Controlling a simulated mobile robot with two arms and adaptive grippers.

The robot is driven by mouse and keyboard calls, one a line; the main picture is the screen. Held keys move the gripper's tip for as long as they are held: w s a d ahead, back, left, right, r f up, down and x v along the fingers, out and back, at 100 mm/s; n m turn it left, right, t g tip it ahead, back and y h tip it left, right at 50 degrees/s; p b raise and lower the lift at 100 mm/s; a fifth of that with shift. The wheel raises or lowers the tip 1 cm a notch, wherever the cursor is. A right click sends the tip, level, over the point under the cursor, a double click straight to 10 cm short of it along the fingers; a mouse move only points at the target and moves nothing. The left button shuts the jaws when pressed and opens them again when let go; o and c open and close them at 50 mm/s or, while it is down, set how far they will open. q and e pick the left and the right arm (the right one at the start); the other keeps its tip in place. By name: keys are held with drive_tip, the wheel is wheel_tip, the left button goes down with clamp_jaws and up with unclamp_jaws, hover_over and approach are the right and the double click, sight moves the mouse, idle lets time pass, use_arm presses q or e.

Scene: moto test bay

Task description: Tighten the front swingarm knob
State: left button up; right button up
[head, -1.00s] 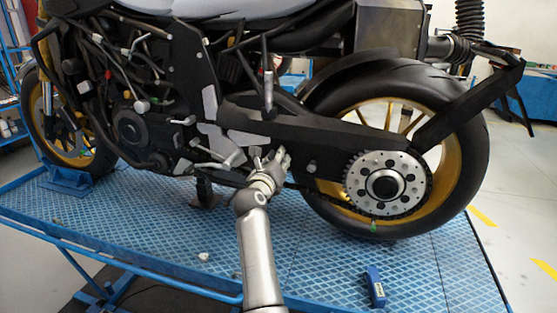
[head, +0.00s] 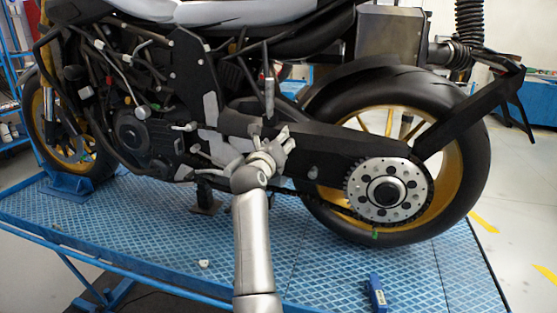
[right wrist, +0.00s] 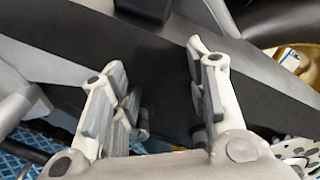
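The black swingarm (head: 325,146) runs from the bike's middle to the rear hub. My right gripper (head: 271,139) is in front of its forward part in the head view. In the right wrist view the gripper (right wrist: 165,75) has its fingers spread, with the dark swingarm face (right wrist: 165,62) behind the gap. I see no knob held between the fingers. A small grey round knob (head: 312,172) sits on the swingarm right of the gripper. I cannot make out a front knob; the gripper covers that area. My left gripper is not in view.
The motorcycle stands on a blue lift platform (head: 120,215). The rear wheel (head: 470,165) and sprocket (head: 412,190) are right of the gripper. Metal levers (head: 268,90) stick out near it. A blue box (head: 375,292) and a small white object (head: 204,264) lie on the platform.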

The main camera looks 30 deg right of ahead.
wheel_tip(320, 180, up, 2)
drive_tip(key=shift+s+r, duration=0.15)
drive_tip(key=shift+r, duration=0.2)
idle(0.4)
